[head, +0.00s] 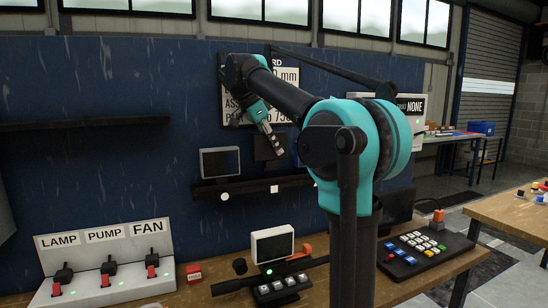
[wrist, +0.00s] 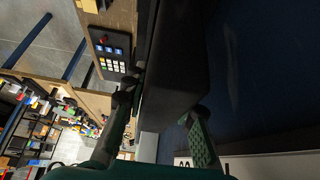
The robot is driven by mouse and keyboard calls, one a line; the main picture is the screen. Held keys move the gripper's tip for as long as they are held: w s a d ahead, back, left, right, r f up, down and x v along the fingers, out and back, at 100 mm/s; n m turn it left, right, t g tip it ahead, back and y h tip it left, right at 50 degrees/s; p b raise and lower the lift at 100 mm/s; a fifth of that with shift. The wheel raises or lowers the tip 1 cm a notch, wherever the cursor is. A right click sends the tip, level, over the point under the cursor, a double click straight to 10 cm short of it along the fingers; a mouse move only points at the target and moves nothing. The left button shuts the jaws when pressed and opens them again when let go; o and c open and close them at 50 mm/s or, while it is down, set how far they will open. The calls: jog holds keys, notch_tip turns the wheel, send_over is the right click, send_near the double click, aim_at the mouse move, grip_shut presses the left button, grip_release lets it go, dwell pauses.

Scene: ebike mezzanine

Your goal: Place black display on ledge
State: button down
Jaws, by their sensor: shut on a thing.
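My gripper (head: 271,140) is in front of the blue wall panel, pointing down and shut on the black display (head: 264,148). The display is a dark block, partly hidden by my gripper, above the right part of the black ledge (head: 250,187). I cannot tell whether it touches the ledge. In the wrist view the display (wrist: 175,75) fills the space between the two fingers of my gripper (wrist: 162,103).
A white-framed display (head: 272,245) stands on the bench below. A switch panel labelled LAMP, PUMP, FAN (head: 107,260) is at left. A black keypad (head: 425,248) is at right. Another dark shelf (head: 85,124) on the wall at left is empty.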

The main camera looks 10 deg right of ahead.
aim_at(274, 156)
jog(key=shift+f, duration=1.75)
jog(key=shift+f, duration=0.1)
jog(key=c, duration=1.2)
grip_release()
jog(key=v, duration=1.2)
